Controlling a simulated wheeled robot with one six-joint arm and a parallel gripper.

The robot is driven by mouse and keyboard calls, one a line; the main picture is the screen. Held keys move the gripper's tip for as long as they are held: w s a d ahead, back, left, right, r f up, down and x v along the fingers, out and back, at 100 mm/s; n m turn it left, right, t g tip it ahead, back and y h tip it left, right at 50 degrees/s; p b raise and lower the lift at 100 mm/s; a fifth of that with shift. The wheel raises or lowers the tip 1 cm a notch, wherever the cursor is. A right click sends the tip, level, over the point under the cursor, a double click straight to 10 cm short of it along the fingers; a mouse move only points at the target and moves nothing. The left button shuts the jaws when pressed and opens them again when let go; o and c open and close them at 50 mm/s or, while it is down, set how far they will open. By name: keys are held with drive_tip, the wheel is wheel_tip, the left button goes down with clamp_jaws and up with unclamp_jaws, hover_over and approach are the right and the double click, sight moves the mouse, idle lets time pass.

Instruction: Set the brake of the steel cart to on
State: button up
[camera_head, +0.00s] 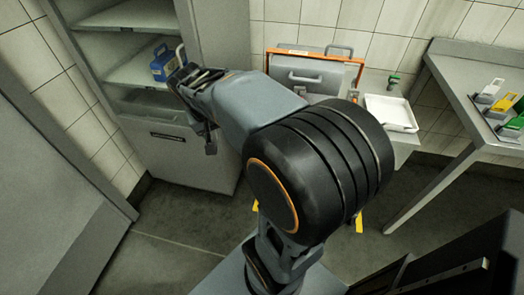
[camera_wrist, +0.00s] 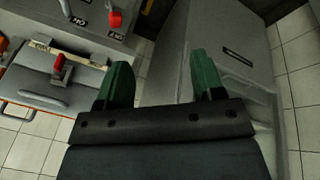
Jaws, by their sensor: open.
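A steel unit with an orange frame (camera_head: 300,78) and a handle stands by the back wall in the head view, partly hidden by my arm. In the wrist view, a steel panel (camera_wrist: 88,18) at the top left carries a red knob (camera_wrist: 114,18) and labels that look like on and off. Below it is a steel surface with an orange edge (camera_wrist: 45,98) and a red lever (camera_wrist: 60,66). I cannot tell which control is the cart's brake. My gripper (camera_wrist: 162,80) is open with nothing between its green fingers, apart from both controls. It also shows before the cabinet in the head view (camera_head: 190,85).
A grey cabinet (camera_head: 185,160) with open shelves stands at the left, holding a blue item (camera_head: 163,65). It also shows in the wrist view (camera_wrist: 238,85). A white tray (camera_head: 390,113) lies right of the orange-framed unit. A steel table (camera_head: 462,75) at right holds coloured items.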

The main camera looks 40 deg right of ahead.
drive_tip(key=w+d+f+m+g+h+b, duration=0.2)
drive_tip(key=w+d+f+m+b, duration=0.1)
drive_tip(key=d+f+b, duration=0.3)
drive_tip(key=w+d+f+m+g+h+b, duration=0.1)
drive_tip(key=w+d+f+m+b, duration=0.15)
drive_tip(key=d+f, duration=0.5)
drive_tip(key=shift+g, duration=0.3)
drive_tip(key=b+x, duration=0.1)
drive_tip(key=x, duration=0.3)
drive_tip(key=d+r+b+x, duration=0.1)
drive_tip(key=x, duration=0.4)
drive_tip(key=d+b+x, duration=0.1)
drive_tip(key=x, duration=0.3)
drive_tip(key=shift+d+b, duration=0.35)
drive_tip(key=shift+b, duration=0.05)
